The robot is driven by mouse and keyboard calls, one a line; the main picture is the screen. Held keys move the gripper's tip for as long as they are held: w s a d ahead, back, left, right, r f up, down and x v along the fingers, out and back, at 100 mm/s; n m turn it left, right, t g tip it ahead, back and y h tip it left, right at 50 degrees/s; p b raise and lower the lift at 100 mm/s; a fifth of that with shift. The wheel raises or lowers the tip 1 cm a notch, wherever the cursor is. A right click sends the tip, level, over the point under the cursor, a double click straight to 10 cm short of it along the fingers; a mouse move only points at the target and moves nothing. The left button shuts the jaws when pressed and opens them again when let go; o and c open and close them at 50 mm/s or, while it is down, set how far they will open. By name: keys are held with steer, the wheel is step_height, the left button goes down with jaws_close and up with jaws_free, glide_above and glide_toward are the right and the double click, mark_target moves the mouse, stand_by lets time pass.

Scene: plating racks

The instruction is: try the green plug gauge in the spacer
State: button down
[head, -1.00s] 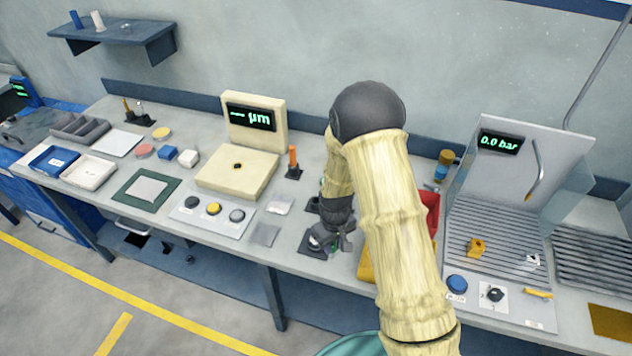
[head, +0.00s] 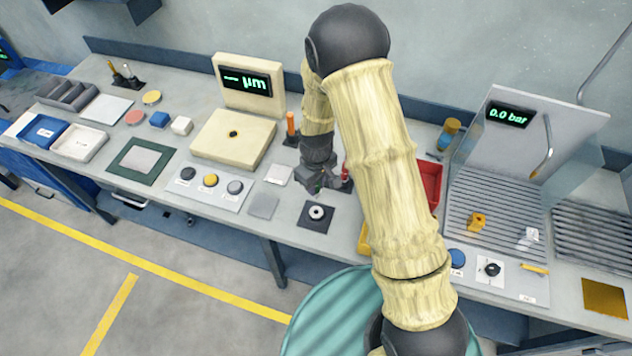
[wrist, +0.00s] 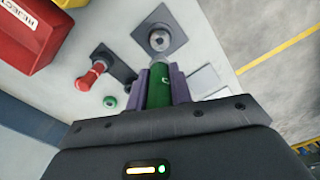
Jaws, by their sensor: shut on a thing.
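My gripper (wrist: 159,88) is shut on the green plug gauge (wrist: 158,80), held upright between the two purple-grey fingers in the wrist view. In the head view my gripper (head: 318,182) is behind the dark square pad (head: 305,223). The spacer (head: 317,212), a light metal ring with a dark hole, sits on that pad. It also shows in the wrist view (wrist: 159,40), beyond the gauge's tip and apart from it. A red plug gauge (wrist: 92,74) stands on a dark holder beside a small green-ringed round spot (wrist: 110,101).
A red reject bin (wrist: 42,30) is close by, largely behind my arm in the head view. Light flat plates (head: 263,206) and a panel of round buttons (head: 210,186) lie left of the pad. The cream gauge with a µm display (head: 235,138) stands further back.

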mark_target(316, 197)
steer(key=shift+f+b, duration=3.2)
steer(key=shift+f, duration=1)
steer(key=shift+f, duration=0.3)
steer(key=shift+d, duration=0.1)
steer(key=shift+s+r, duration=0.1)
steer(key=shift+r, duration=0.1)
steer(key=shift+r, duration=0.35)
steer(key=shift+r+p, duration=1.55)
steer(key=shift+r, duration=0.45)
steer(key=shift+r, duration=0.15)
